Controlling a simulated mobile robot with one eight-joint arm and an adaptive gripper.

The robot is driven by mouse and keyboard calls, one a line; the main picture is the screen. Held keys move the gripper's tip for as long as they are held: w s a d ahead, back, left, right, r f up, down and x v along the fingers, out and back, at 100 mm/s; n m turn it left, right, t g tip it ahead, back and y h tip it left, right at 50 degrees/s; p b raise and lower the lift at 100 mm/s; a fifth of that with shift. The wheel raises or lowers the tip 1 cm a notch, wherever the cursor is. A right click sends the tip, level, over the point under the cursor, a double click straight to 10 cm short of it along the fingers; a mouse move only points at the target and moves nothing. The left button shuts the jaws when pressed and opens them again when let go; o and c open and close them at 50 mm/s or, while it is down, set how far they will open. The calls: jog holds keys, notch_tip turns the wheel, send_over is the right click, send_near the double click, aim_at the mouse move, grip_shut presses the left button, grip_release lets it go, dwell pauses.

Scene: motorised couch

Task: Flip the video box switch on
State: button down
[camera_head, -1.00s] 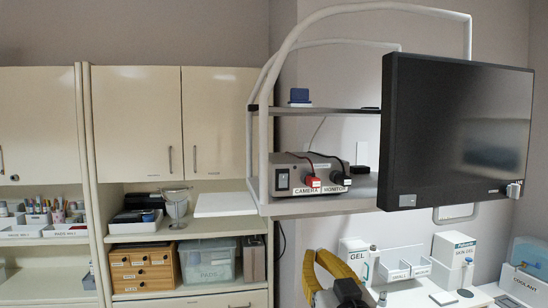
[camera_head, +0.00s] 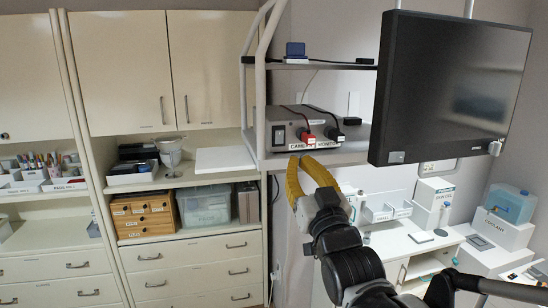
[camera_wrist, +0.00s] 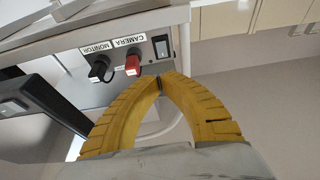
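The video box (camera_head: 290,118) is a grey metal unit on the lower shelf of the white frame, beside the monitor. Its dark rocker switch (camera_head: 278,135) is at the left of its front, left of the red CAMERA plug and black MONITOR plug. The switch also shows in the wrist view (camera_wrist: 161,46), just beyond my fingertips; I cannot tell which way it is set. My gripper (camera_head: 299,158) has yellow fingers whose tips meet, with nothing between them. The tips are just below the box front; contact is not visible.
The red plug (camera_wrist: 132,64) and black plug (camera_wrist: 100,70) stick out beside the switch. The large black monitor (camera_head: 450,90) stands to the right. The shelf edge (camera_head: 318,158) runs under the box. Cabinets (camera_head: 120,70) line the left wall.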

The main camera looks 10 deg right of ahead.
aim_at(282, 128)
jog(key=p+x, duration=0.1)
jog(key=x, duration=1)
jog(key=shift+w, duration=0.4)
jog(key=shift+p, duration=0.35)
jog(key=shift+w+r+g+p, duration=0.5)
jog(key=shift+g+p, duration=0.1)
jog(key=shift+p, duration=0.35)
jog(key=shift+s+f+b, duration=0.1)
jog(key=shift+f+b, duration=0.2)
